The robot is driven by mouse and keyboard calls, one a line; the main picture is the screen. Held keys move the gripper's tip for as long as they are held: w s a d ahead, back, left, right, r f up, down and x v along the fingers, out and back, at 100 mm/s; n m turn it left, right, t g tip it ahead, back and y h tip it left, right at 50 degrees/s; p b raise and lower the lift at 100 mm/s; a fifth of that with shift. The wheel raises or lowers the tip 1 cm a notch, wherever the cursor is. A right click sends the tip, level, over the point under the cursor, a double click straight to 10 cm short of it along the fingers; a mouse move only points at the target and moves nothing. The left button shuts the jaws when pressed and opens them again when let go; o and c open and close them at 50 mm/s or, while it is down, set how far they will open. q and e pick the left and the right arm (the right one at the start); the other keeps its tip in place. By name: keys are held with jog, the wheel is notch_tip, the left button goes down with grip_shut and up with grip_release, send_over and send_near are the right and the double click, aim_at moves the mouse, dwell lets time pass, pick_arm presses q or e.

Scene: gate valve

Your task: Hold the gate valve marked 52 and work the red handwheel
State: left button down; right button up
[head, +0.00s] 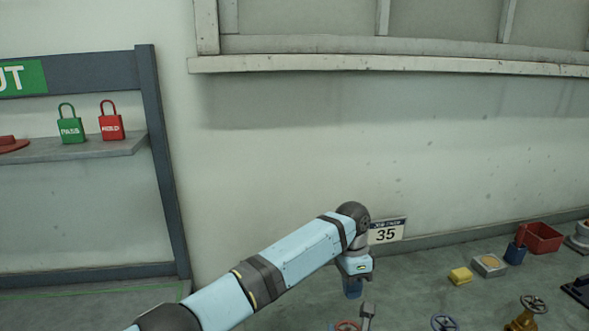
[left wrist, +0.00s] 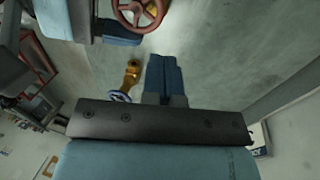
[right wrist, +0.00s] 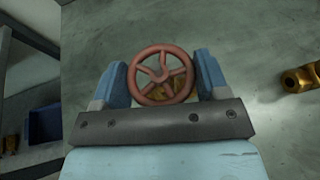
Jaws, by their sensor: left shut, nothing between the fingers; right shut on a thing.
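The red handwheel (right wrist: 161,75) sits between the two blue fingers of my right gripper (right wrist: 163,68). A little brass of the gate valve (right wrist: 165,91) shows through its spokes. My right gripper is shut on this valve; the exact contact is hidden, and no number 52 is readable. The red handwheel also shows at the top of the left wrist view (left wrist: 140,14) and at the bottom edge of the head view (head: 347,326). My left gripper (head: 353,288) points down, shut and empty, apart from the red handwheel; its fingers show together in the left wrist view (left wrist: 164,72).
A brass valve with a blue handwheel (left wrist: 121,96) stands near my left gripper. Another brass valve (head: 524,317) with a dark wheel is at right. A sign marked 35 (head: 386,231), a yellow block (head: 460,276) and a red bin (head: 541,238) are near the wall.

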pick_arm(q)
jog(key=s+a+f, duration=0.1)
jog(key=a+f, duration=0.3)
jog(key=f, duration=0.2)
dwell(0.6)
jog(key=shift+s+d, duration=0.3)
jog(key=shift+s, duration=0.05)
dwell(0.7)
jog(key=shift+d, duration=0.1)
jog(key=shift+w+d, duration=0.25)
jog(key=shift+d, duration=0.55)
jog(key=shift+w+d, duration=0.1)
jog(key=shift+d, duration=0.15)
